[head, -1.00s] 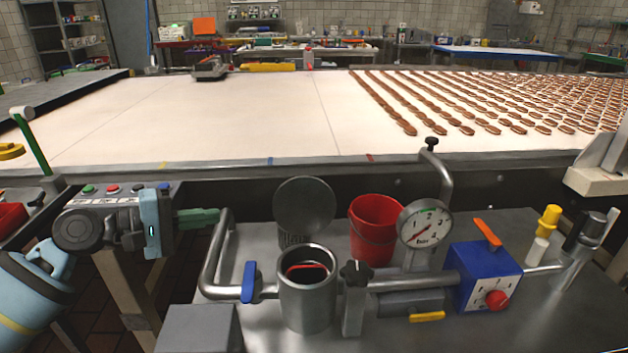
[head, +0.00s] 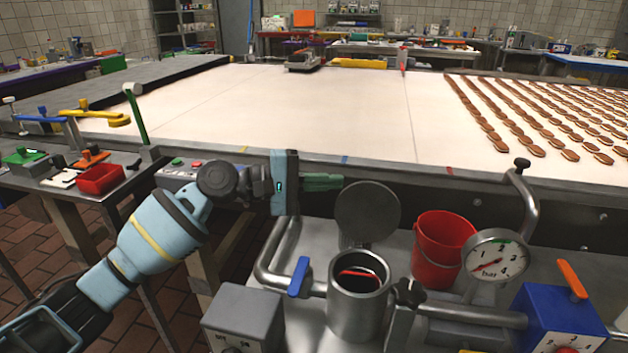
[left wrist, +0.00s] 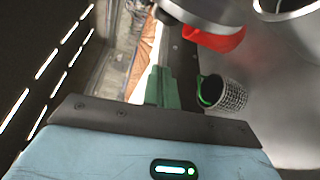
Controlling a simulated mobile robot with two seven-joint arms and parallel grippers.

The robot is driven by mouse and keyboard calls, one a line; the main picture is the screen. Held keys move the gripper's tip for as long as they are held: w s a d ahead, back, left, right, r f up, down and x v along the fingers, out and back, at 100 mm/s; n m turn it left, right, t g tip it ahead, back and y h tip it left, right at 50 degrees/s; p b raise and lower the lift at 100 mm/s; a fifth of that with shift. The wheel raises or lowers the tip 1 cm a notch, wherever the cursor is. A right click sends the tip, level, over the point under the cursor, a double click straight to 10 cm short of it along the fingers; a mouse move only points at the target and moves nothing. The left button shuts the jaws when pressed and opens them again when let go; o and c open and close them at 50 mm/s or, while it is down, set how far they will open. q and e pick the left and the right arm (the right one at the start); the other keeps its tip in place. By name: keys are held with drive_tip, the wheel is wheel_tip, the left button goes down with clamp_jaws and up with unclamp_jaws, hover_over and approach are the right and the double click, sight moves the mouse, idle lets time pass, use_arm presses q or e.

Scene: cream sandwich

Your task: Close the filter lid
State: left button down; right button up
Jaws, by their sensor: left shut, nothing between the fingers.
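The filter lid (head: 367,212) is a round grey disc standing raised at the back of the filter housing. The filter housing (head: 357,312) is an open metal cylinder, with a red ring (head: 357,273) showing inside. My left gripper (head: 323,182) is at the lid's upper left, its green fingers shut and empty. Its fingertips reach the lid's edge in the head view; I cannot tell if they touch. The left wrist view shows the shut green fingers (left wrist: 165,88) and a mesh basket (left wrist: 224,94) to their right. My right gripper is not in view.
A red bucket (head: 440,250) stands right of the lid. A pressure gauge (head: 494,256), a pipe with a blue handle (head: 299,277), a grey box (head: 243,318) and a blue box (head: 556,322) crowd around the housing. A pale conveyor (head: 300,110) runs behind.

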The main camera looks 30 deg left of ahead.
sight(356, 189)
use_arm(q)
drive_tip(key=shift+s+d+r+p, duration=0.15)
drive_tip(key=shift+d+p, duration=0.25)
drive_tip(key=shift+d, duration=1)
drive_tip(key=shift+s+d+r+p, duration=0.1)
drive_tip(key=shift+d+p, duration=0.25)
drive_tip(key=shift+d, duration=1.05)
drive_tip(key=shift+d, duration=0.1)
